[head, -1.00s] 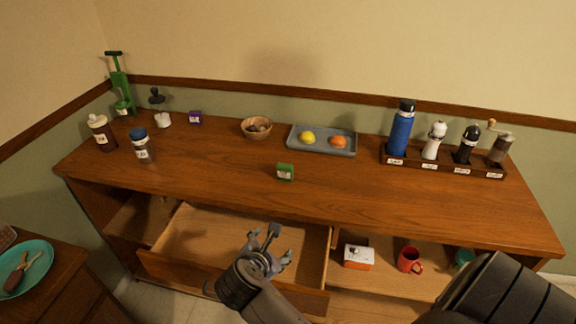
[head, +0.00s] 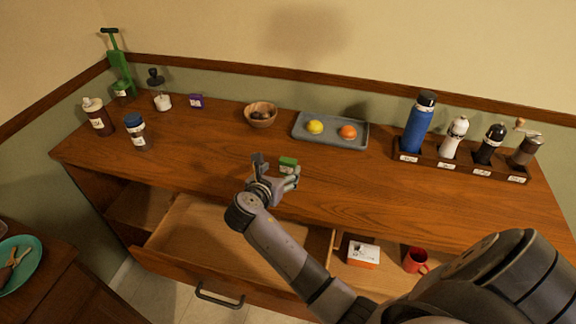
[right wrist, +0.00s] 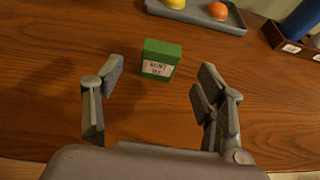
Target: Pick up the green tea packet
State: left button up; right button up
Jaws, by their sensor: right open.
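The green tea packet (head: 288,163) is a small green box standing on the wooden counter, with a white label on its front. My right gripper (head: 277,172) is open just in front of it, over the counter. In the right wrist view the packet (right wrist: 161,58) stands upright ahead of the open fingers (right wrist: 161,78), roughly centred between them and slightly beyond the tips. The gripper holds nothing. In the head view a finger partly covers the packet's lower edge. My left gripper is not in view.
Behind the packet are a wooden bowl (head: 261,121) and a grey tray (head: 331,142) with a lemon and an orange. A rack (head: 463,166) with a blue bottle and grinders stands right. Jars stand left. An open drawer (head: 207,245) juts out below. Counter around the packet is clear.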

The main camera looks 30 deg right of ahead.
aim_at(286, 165)
jog(key=shift+x, duration=0.8)
jog(key=shift+w+d+f, duration=0.2)
jog(key=shift+w+d, duration=0.2)
jog(key=shift+d, duration=0.15)
jog(key=x, duration=0.4)
jog(key=shift+w+d+f+p, duration=0.15)
jog(key=shift+f+p, duration=0.1)
jog(key=shift+p, duration=0.15)
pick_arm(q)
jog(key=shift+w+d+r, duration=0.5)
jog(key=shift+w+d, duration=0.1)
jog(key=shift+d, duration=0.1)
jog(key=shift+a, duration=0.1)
pick_arm(e)
jog(key=shift+c, duration=0.8)
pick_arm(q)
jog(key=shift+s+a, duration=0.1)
pick_arm(e)
jog(key=c, duration=1)
jog(key=shift+r, duration=0.1)
